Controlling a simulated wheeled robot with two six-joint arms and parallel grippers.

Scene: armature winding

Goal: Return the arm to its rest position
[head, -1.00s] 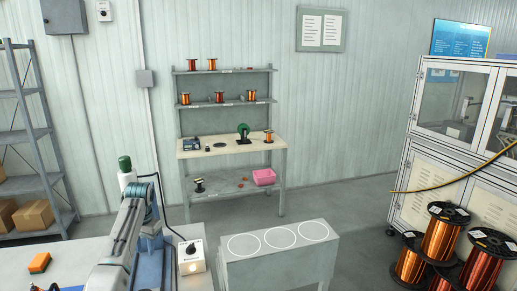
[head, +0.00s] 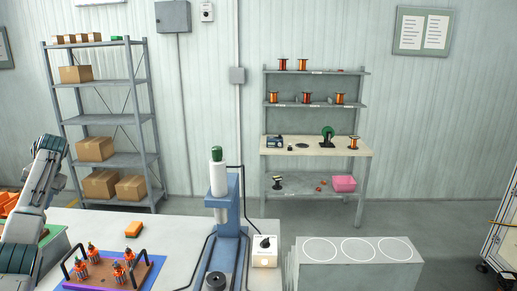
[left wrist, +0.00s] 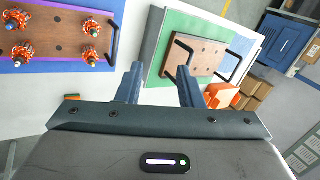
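My left arm (head: 32,205) enters the head view at the left edge, above the white table; its fingertips cannot be made out there. In the left wrist view my left gripper (left wrist: 158,73) has its two fingers well apart, with nothing between them. A brown board with several orange-wound armatures (head: 104,266) lies on a blue-purple mat on the table. It shows at upper left in the left wrist view (left wrist: 58,30). Another brown board (left wrist: 195,55) with black handles lies bare on a green mat (left wrist: 160,70). My right gripper is not in view.
A blue-grey press (head: 226,205) and a white control box (head: 265,251) stand at the table's right side. A grey stand with white circles (head: 355,270) is to the right. Shelves (head: 118,120) stand behind.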

